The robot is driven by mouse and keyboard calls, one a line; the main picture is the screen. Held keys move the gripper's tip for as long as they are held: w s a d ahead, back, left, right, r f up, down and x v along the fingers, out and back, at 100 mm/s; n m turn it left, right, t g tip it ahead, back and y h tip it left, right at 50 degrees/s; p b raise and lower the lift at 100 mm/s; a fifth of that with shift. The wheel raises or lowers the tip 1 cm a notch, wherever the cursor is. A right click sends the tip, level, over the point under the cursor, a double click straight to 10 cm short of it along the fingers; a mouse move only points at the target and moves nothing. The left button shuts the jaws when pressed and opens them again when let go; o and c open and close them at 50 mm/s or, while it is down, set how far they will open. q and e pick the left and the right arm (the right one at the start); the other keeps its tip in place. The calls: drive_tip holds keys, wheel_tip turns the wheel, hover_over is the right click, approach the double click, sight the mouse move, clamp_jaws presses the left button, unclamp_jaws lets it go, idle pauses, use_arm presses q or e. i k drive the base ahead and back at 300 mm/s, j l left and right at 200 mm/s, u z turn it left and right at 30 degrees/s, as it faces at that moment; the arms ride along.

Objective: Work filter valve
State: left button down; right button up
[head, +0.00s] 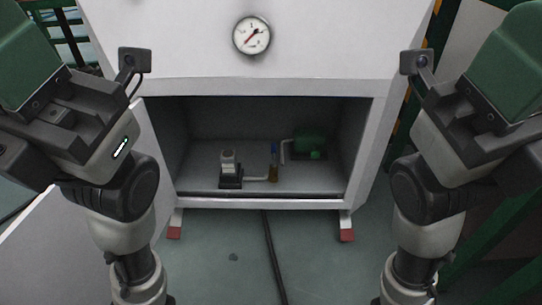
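A low open compartment in the white cabinet (340,60) holds a small assembly. A slim upright part with a blue top and brownish lower body (273,173) stands near the middle; it may be the filter valve, but it is too small to tell. A pale pipe (256,179) runs from it left to a grey-white unit on a black base (229,163). A green unit (311,140) with a bent pale pipe sits behind right. Both my arms show at the sides, apart from the assembly. Neither gripper's fingers are in view.
A round pressure gauge (252,35) is on the cabinet front above the opening. The cabinet stands on feet with red ends (346,235). A dark cable (272,255) lies on the floor. A white panel (70,245) juts out at left. Green framework stands at the right.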

sight(274, 153)
drive_tip(key=i+u, duration=0.1)
drive_tip(key=u, duration=0.25)
drive_tip(key=i+u, duration=0.15)
drive_tip(key=u, duration=0.2)
drive_tip(key=i+u, duration=0.1)
drive_tip(key=u, duration=0.25)
